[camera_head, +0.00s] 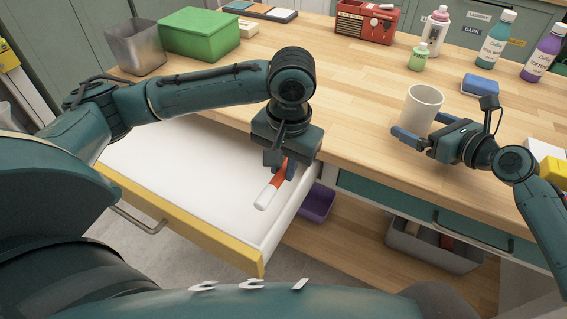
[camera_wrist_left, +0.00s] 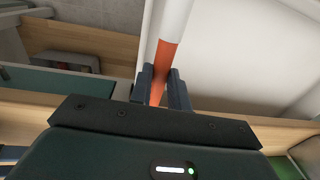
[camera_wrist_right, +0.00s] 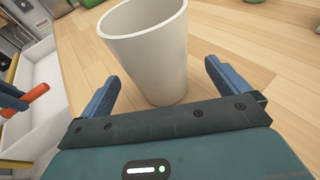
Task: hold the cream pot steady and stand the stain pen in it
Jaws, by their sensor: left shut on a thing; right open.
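The cream pot (camera_head: 424,104) stands upright on the wooden table near its front edge. In the right wrist view the pot (camera_wrist_right: 146,50) shows its open rim and stands between the spread fingers. My right gripper (camera_head: 418,137) is open, with its fingers around the pot's near side; no contact is clear. My left gripper (camera_head: 282,170) is shut on the orange and white stain pen (camera_head: 268,193), holding it tilted above the open drawer. The pen (camera_wrist_left: 170,45) also shows between the fingers in the left wrist view. Its upper end is hidden by the gripper.
The open white drawer (camera_head: 190,165) has a yellow front (camera_head: 185,225). A green box (camera_head: 200,33), metal bin (camera_head: 136,46) and red radio (camera_head: 366,22) stand further back. The table's middle is clear.

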